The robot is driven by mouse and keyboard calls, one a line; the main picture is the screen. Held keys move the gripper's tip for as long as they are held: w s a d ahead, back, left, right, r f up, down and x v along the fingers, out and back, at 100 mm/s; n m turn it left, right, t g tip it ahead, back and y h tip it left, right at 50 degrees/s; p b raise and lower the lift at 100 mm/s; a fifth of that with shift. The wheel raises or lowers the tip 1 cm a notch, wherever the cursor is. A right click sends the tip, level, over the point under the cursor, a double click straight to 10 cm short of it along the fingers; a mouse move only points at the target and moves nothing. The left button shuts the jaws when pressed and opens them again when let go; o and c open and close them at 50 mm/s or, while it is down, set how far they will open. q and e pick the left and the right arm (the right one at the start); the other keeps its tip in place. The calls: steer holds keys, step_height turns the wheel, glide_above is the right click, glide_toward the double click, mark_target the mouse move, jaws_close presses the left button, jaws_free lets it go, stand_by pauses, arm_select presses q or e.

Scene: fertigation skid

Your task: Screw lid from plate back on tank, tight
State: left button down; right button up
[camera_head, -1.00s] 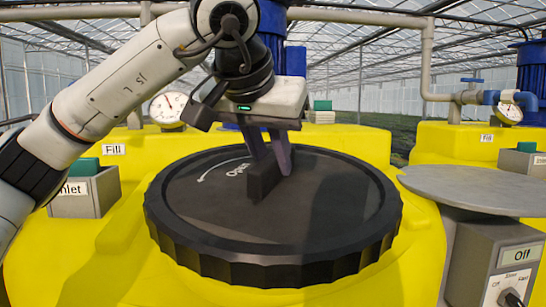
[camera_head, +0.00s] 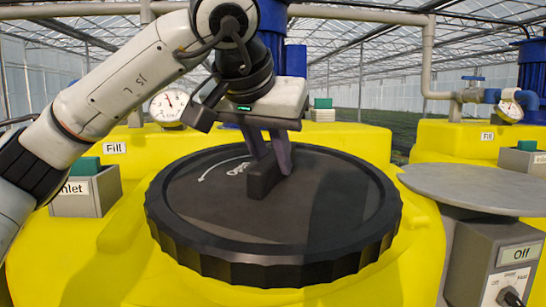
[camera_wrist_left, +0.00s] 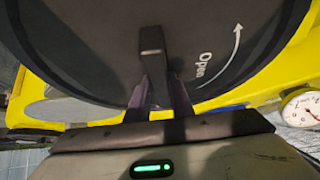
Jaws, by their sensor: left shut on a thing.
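The black round lid (camera_head: 330,225) with a ribbed rim lies on top of the yellow tank (camera_head: 130,255). It also shows in the left wrist view (camera_wrist_left: 90,45), with the word "Open" and a curved arrow on it. My left gripper (camera_head: 270,165) is shut on the raised bar handle (camera_head: 264,180) across the lid's middle. In the left wrist view the fingers (camera_wrist_left: 160,95) stand on either side of the handle (camera_wrist_left: 152,45). I cannot tell how far the threads are engaged. The grey round plate (camera_head: 475,190) at the right is bare. My right gripper is not in view.
A grey control box (camera_head: 490,265) reading "Off" stands below the plate. An inlet box (camera_head: 88,192) with a green top is at the left, and a gauge (camera_head: 168,107) is behind. A second yellow tank (camera_head: 450,145) stands at the back right.

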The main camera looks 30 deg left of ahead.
arm_select(q)
steer(key=shift+w+a+f+b, duration=0.15)
steer(key=shift+f+b, duration=0.2)
steer(key=shift+f, duration=0.65)
stand_by(0.8)
stand_by(0.9)
steer(key=c, duration=1.5)
jaws_free()
steer(key=o, duration=0.3)
steer(key=shift+f, duration=0.25)
steer(key=shift+o, duration=0.2)
steer(key=shift+r, duration=0.1)
jaws_close()
steer(key=shift+p, duration=0.4)
